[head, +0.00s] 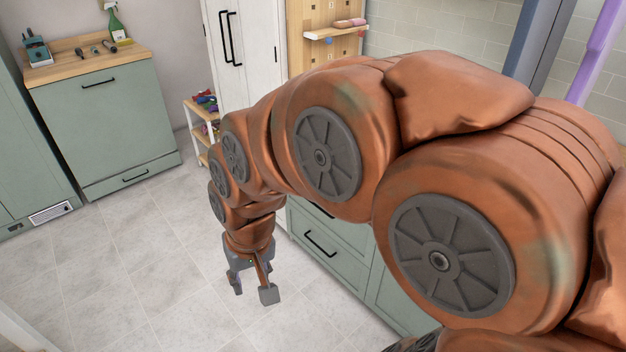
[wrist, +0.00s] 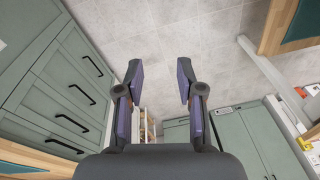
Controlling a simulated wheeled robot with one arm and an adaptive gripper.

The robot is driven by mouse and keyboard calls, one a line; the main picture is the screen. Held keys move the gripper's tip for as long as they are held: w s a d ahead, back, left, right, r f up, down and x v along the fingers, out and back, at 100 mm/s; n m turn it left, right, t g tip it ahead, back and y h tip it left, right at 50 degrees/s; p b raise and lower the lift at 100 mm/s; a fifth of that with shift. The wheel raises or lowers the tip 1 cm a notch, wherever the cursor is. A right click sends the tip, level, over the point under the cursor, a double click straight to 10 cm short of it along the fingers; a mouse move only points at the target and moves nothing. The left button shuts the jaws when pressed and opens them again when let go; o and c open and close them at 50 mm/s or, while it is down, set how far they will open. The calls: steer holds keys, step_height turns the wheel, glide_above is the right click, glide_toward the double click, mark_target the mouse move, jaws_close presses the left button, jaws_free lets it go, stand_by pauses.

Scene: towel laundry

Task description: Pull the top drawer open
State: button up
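A green drawer cabinet (head: 345,262) stands behind my arm in the head view. A drawer with a black bar handle (head: 320,243) shows there; another handle (head: 320,211) above it is partly hidden by my arm. In the wrist view the stacked drawers (wrist: 50,85) are at the left, with several black handles. The handle (wrist: 67,146) nearest the wooden countertop (wrist: 22,168) marks the uppermost drawer there. All visible drawers look shut. My gripper (head: 253,289) hangs over the floor, left of the cabinet and apart from it. Its fingers (wrist: 160,76) are spread and empty.
Another green cabinet (head: 112,130) with a wooden top carries tools and a spray bottle (head: 115,22). A white cabinet (head: 246,60) and a small shelf cart (head: 198,120) stand at the back. The tiled floor (head: 130,270) around my gripper is clear.

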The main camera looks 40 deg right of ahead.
steer(key=w+d+f+m+t+h+b, duration=0.1)
steer(key=w+d+f+m+t+b, duration=0.2)
steer(key=w+d+f+b, duration=0.5)
steer(key=w+d+f+m+t+h+b, duration=0.1)
steer(key=w+d+f+m+t+b, duration=0.15)
steer(key=w, duration=0.85)
steer(key=w+d+f+m+t+h+b, duration=0.1)
steer(key=w+d+f+m+t+b, duration=0.35)
steer(key=w, duration=0.55)
steer(key=w+d+f+m+t+h+b, duration=0.1)
steer(key=w+d+f+m+h+b, duration=0.15)
steer(key=d+b, duration=0.35)
steer(key=w+d+f+m+t+h+b, duration=0.1)
steer(key=w+d+f+m+b, duration=0.15)
steer(key=d+b, duration=0.45)
steer(key=s+d+f+m+h+b, duration=0.1)
steer(key=d+f+m+h+b, duration=0.2)
steer(key=d, duration=0.6)
steer(key=s+d+f+m+h+b, duration=0.1)
steer(key=d+m+h+b, duration=0.3)
steer(key=d, duration=0.5)
steer(key=shift+m+h, duration=0.3)
steer(key=shift+h, duration=0.15)
steer(key=shift+b+x, duration=0.65)
steer(key=shift+x, duration=3.3)
steer(key=shift+w+a, duration=0.1)
steer(key=shift+c, duration=0.3)
